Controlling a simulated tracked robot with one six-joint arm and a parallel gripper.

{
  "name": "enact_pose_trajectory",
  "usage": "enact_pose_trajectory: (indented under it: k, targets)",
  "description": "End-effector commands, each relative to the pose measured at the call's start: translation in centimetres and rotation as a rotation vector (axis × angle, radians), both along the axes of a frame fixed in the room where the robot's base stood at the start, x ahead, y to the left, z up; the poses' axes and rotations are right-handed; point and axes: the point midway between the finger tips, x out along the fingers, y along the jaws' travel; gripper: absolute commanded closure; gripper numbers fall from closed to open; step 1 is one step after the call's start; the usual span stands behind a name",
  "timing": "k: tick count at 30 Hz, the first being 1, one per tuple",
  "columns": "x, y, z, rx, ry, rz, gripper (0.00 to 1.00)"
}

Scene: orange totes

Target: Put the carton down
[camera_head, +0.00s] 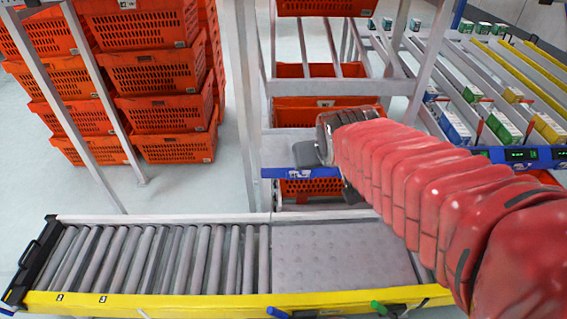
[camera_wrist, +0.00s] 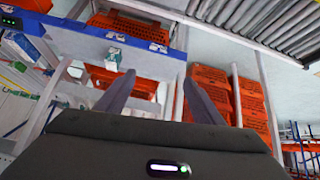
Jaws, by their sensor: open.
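My gripper (camera_head: 316,155) is at the end of my red-sleeved arm, in front of the rack and above the conveyor in the head view. In the wrist view its two dark fingers (camera_wrist: 158,78) stand wide apart with nothing held between them. A small white and teal box (camera_wrist: 113,58), possibly the carton, shows beyond the left fingertip, near the rack's blue-labelled rail (camera_wrist: 135,42). I cannot tell its exact support. No carton shows near my gripper in the head view, where my arm hides part of the rack.
The roller conveyor (camera_head: 160,260) with a yellow front edge (camera_head: 200,305) crosses the foreground; its surface is bare. Orange totes (camera_head: 165,105) are stacked at the left, and others (camera_head: 325,104) sit in the rack. Sloped lanes with several cartons (camera_head: 503,128) are at the right.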

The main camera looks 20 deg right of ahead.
Motion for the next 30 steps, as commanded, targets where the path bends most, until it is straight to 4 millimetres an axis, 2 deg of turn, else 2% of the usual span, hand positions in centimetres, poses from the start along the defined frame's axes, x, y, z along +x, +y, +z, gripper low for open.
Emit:
enact_pose_trajectory:
  k: [9,15,19,26,30]
  targets:
    - [-8.9,5.1,0.6,0.051,0.111,0.079,0.38]
    - [-13.3,7.1,0.2,0.076,0.17,0.123,0.38]
    - [-14.2,7.4,0.1,0.082,0.186,0.133,0.38]
    - [-14.3,7.4,0.0,0.082,0.187,0.133,0.38]
    - [-14.2,7.4,0.1,0.082,0.187,0.133,0.48]
